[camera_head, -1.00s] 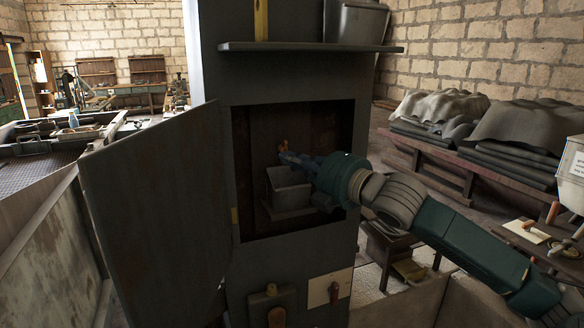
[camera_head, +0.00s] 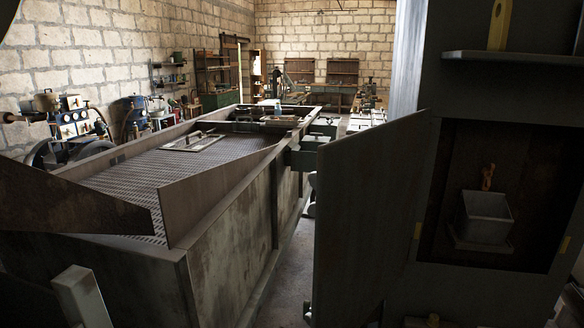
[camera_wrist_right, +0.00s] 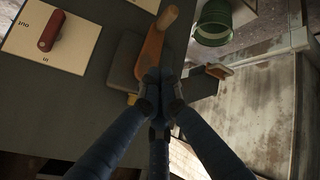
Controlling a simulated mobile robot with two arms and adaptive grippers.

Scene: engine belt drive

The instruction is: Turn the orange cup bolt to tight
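I cannot pick out an orange cup bolt for certain. A small orange piece (camera_head: 487,177) stands behind the grey box inside the cabinet opening in the head view. In the right wrist view, my right gripper (camera_wrist_right: 160,78) has its fingers drawn together, with nothing visible held. An orange-brown handle (camera_wrist_right: 154,48) lies just beyond the fingertips; whether they touch it I cannot tell. My left gripper is in neither current view, and my right one is outside the head view.
The grey open box (camera_head: 486,218) sits in the cabinet. Its open door (camera_head: 366,215) stands to the left. A long metal bench (camera_head: 225,240) fills the middle; machinery with gauges (camera_head: 75,125) stands far left. A red lever (camera_wrist_right: 51,30) and green bucket (camera_wrist_right: 213,22) show in the wrist view.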

